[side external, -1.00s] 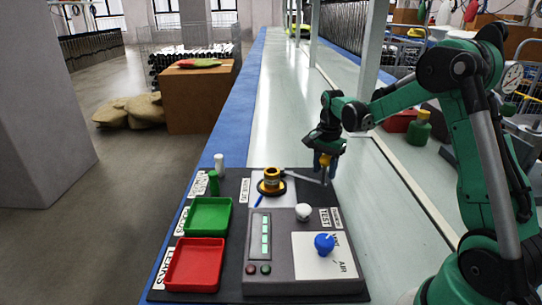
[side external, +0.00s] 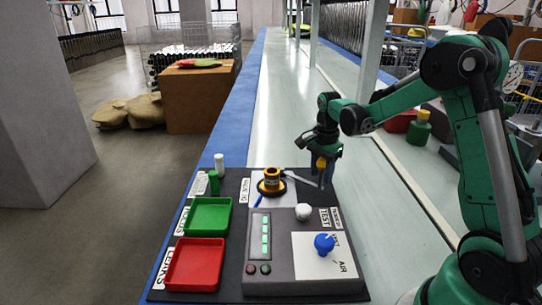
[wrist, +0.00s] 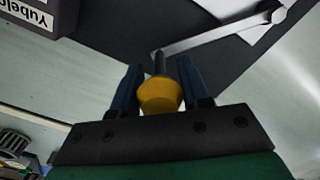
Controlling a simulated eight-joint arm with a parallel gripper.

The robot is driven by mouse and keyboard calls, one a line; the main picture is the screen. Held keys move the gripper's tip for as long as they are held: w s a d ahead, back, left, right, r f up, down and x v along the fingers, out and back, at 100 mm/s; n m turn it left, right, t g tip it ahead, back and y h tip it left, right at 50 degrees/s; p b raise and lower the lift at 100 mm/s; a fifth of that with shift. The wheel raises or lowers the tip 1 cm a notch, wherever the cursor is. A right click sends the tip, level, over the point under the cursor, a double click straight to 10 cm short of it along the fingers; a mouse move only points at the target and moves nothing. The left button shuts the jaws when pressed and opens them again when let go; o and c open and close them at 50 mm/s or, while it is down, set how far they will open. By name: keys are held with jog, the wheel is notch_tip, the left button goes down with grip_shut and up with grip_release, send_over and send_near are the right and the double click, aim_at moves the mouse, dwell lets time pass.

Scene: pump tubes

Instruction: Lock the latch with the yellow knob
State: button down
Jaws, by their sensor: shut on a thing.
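The yellow knob (side external: 321,163) stands at the outer end of a thin grey latch lever (side external: 303,178). In the wrist view the knob (wrist: 160,96) sits between the blue fingers of my gripper (wrist: 160,72), which is shut on it. The lever (wrist: 215,34) runs from the knob's dark stem to a round pivot at the upper right. In the side view my gripper (side external: 328,172) is at the board's far right corner. A yellow-and-black round fitting (side external: 271,182) stands on a white plate at the lever's other end.
A grey test box (side external: 300,260) with a blue knob (side external: 324,244) and a white ball (side external: 303,212) is nearer the camera. Green (side external: 208,217) and red (side external: 194,265) trays lie left. Small green and white cylinders stand behind them. The table beyond the board is clear.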

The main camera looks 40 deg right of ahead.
jog(key=a+m, duration=0.4)
jog(key=w+a+m, duration=0.1)
jog(key=a+m, duration=0.1)
jog(key=shift+a, duration=0.1)
jog(key=shift+w+a+m, duration=0.3)
jog(key=shift+a+m, duration=0.2)
jog(key=shift+m, duration=0.1)
jog(key=shift+w+a+m, duration=0.25)
jog(key=shift+a+m, duration=0.2)
jog(key=shift+m, duration=0.15)
jog(key=shift+w+a+m, duration=0.6)
jog(key=shift+a+m, duration=0.1)
jog(key=shift+m, duration=0.3)
jog(key=shift+w, duration=0.1)
jog(key=shift+c, duration=2.4)
grip_release()
jog(key=shift+r, duration=0.1)
notch_tip(320, 180, up, 6)
jog(key=shift+f, duration=0.25)
